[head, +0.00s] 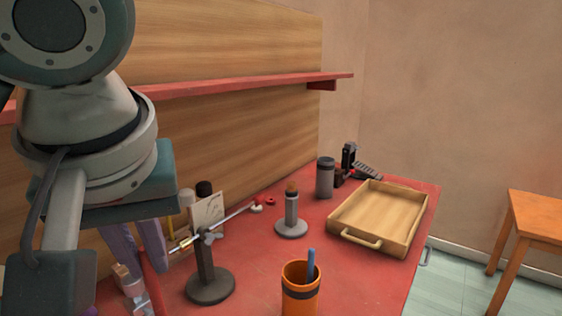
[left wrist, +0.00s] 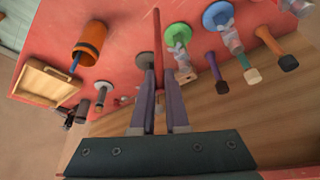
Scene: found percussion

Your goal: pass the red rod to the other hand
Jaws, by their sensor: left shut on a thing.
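The red rod (left wrist: 157,42) is thin and straight. In the left wrist view it runs up from between the fingers of my left gripper (left wrist: 160,92). The two purple-grey fingers are shut on it. In the head view the left gripper (head: 134,248) reaches down at the left, over the red table. The rod is hard to make out there against the red surface. My right gripper is in neither view.
Near the gripper, a dark stand (head: 211,288) clamps a slanting metal rod. An orange cup (head: 300,296) with a blue stick stands at the front. A smaller grey stand (head: 291,230), a dark cylinder (head: 325,180) and a wooden tray (head: 342,236) are further right. Bare table lies between.

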